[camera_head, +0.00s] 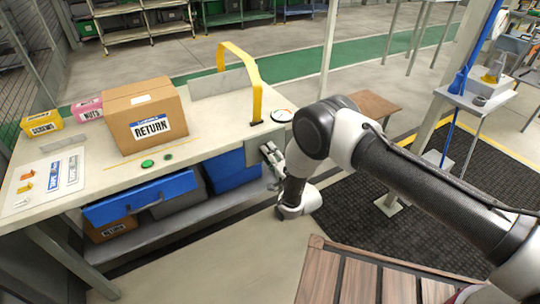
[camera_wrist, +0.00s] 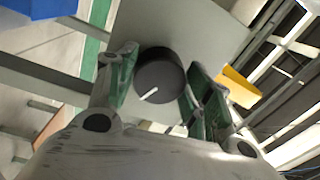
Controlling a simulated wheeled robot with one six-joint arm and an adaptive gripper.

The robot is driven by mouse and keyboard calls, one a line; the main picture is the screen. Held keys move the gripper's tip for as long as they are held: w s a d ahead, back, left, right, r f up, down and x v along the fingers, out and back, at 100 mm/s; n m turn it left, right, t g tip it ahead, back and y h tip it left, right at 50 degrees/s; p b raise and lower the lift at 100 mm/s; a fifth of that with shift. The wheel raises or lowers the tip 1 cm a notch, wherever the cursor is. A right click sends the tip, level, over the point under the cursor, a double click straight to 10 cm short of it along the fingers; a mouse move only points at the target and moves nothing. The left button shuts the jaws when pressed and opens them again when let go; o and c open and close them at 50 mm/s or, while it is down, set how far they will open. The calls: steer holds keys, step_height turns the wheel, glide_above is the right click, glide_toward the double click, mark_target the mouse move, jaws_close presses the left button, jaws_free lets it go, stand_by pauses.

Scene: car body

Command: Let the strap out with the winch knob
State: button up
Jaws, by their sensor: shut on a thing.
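The winch knob (camera_wrist: 160,76) is a dark round knob on a grey plate (camera_wrist: 205,28) in the wrist view. Its white line points to the lower left. My gripper (camera_wrist: 160,80) has its green-padded fingers on both sides of the knob and is shut on it. In the head view my gripper (camera_head: 270,154) is at the bench's front right, at a grey plate (camera_head: 256,142); the knob is hidden there. A yellow strap (camera_head: 257,97) arches above the bench's right end, in front of an upright grey panel (camera_head: 222,82). A round dial (camera_head: 282,115) sits beside the strap's lower end.
The workbench (camera_head: 205,127) holds a RETURN carton (camera_head: 145,112), a yellow SCREWS box (camera_head: 42,123) and a pink NUTS box (camera_head: 88,109). A slatted wooden surface (camera_head: 370,278) is at the bottom right.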

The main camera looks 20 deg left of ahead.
steer(key=m, duration=1.1)
steer(key=m+h, duration=0.1)
steer(key=m, duration=1.1)
steer(key=shift+d+r+h, duration=0.1)
steer(key=shift+r+h, duration=0.1)
steer(key=shift+h, duration=0.1)
stand_by(2.1)
stand_by(0.6)
steer(key=o, duration=1)
steer(key=shift+o, duration=0.2)
steer(key=shift+w, duration=0.1)
